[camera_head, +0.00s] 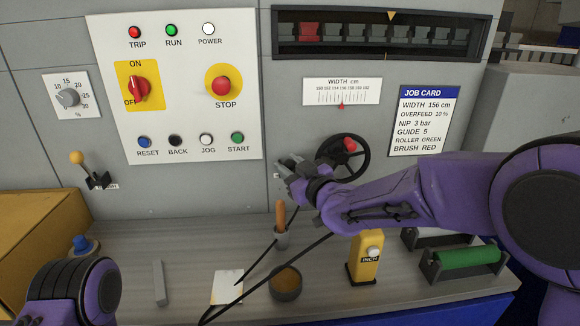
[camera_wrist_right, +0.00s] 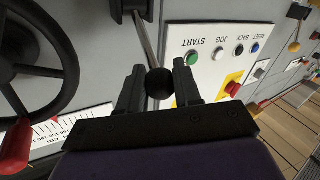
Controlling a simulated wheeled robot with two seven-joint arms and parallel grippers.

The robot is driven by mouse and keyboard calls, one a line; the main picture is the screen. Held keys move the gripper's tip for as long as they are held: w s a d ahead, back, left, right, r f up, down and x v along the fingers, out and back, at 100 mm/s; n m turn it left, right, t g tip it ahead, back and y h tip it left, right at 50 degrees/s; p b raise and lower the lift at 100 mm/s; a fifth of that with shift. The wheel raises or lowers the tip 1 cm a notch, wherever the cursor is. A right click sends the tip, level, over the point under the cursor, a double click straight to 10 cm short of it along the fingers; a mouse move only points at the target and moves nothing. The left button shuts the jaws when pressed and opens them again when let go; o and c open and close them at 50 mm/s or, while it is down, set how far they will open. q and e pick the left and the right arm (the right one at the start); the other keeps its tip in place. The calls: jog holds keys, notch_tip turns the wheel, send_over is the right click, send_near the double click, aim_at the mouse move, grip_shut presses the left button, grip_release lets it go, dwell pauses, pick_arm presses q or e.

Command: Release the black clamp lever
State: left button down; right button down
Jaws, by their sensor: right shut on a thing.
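The black clamp lever (camera_wrist_right: 149,42) shows in the right wrist view as a thin metal rod from a dark pivot block, ending in a round black knob (camera_wrist_right: 159,83). My right gripper (camera_wrist_right: 158,82) has its two fingers on either side of the knob, shut on it. In the head view my right gripper (camera_head: 283,171) is at the grey panel, left of the black handwheel (camera_head: 336,151), and hides most of the lever. Of my left arm only a purple and black part shows at the bottom left; its gripper is out of view.
The button panel (camera_head: 180,90) lies left of my right gripper, the job card (camera_head: 423,120) to the right.

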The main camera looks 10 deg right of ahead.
jog(key=shift+f, duration=0.3)
jog(key=c, duration=1)
grip_release()
jog(key=shift+o, duration=0.9)
jog(key=shift+a+r, duration=0.1)
jog(key=shift+r, duration=0.05)
jog(key=b+v, duration=0.2)
jog(key=v, duration=0.8)
jog(key=shift+s, duration=0.2)
